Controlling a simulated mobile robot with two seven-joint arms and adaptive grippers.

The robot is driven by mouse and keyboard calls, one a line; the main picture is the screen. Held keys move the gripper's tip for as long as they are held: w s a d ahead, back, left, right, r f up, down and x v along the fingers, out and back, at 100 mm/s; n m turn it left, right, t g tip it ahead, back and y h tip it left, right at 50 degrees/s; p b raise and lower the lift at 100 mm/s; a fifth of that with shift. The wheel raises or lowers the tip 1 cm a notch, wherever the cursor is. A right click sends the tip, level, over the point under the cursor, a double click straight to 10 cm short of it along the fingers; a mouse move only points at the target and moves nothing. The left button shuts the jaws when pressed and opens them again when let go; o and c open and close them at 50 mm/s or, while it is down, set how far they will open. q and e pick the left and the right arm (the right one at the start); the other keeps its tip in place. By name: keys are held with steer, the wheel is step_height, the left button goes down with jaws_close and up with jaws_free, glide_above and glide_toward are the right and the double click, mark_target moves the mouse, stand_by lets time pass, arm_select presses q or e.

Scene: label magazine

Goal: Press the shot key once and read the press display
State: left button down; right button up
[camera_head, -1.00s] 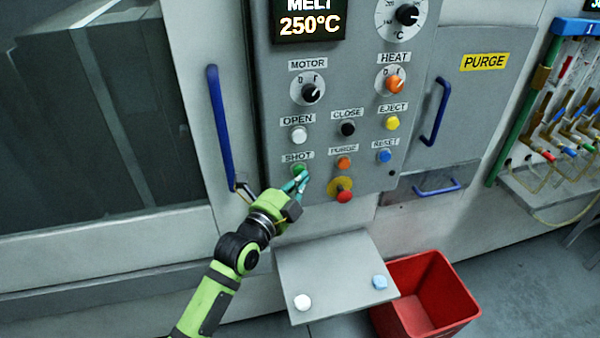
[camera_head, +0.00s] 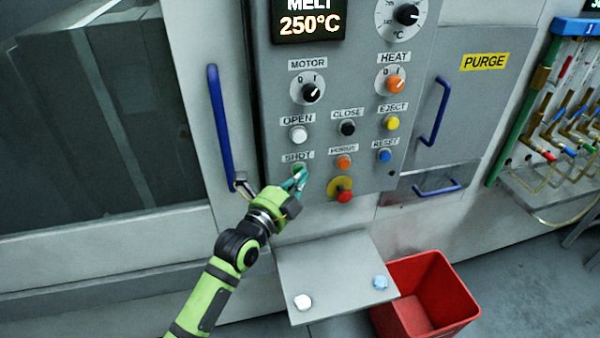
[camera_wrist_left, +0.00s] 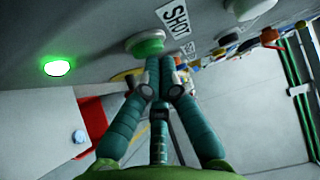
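The green shot key (camera_head: 297,168) sits under the SHOT label on the grey panel, partly covered by my left fingers. In the left wrist view the key (camera_wrist_left: 145,42) is a green round button beside the SHOT label. My left gripper (camera_head: 300,177) has its teal fingertips at the key; the fingers (camera_wrist_left: 161,62) are closed together and hold nothing visible. I cannot tell whether they touch or press it. The display (camera_head: 310,20) at the panel top reads MELT 250°C, with its upper edge cut off. My right gripper is out of view.
The orange purge key (camera_head: 343,162), white open key (camera_head: 299,134) and red stop button (camera_head: 344,196) are close by. A blue handle (camera_head: 221,130) stands left. A shelf (camera_head: 335,270) and red bin (camera_head: 430,290) are below. A green light (camera_wrist_left: 57,67) glows in the wrist view.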

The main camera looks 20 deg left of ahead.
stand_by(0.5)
arm_select(q)
steer(key=shift+s+d+p, duration=0.4)
steer(key=shift+s+p, duration=0.1)
steer(key=shift+s, duration=0.15)
steer(key=s+d+p, duration=0.1)
steer(key=s, duration=0.1)
steer(key=s+d+p, duration=0.1)
steer(key=s+d, duration=0.1)
stand_by(0.4)
steer(key=shift+a, duration=0.1)
stand_by(0.4)
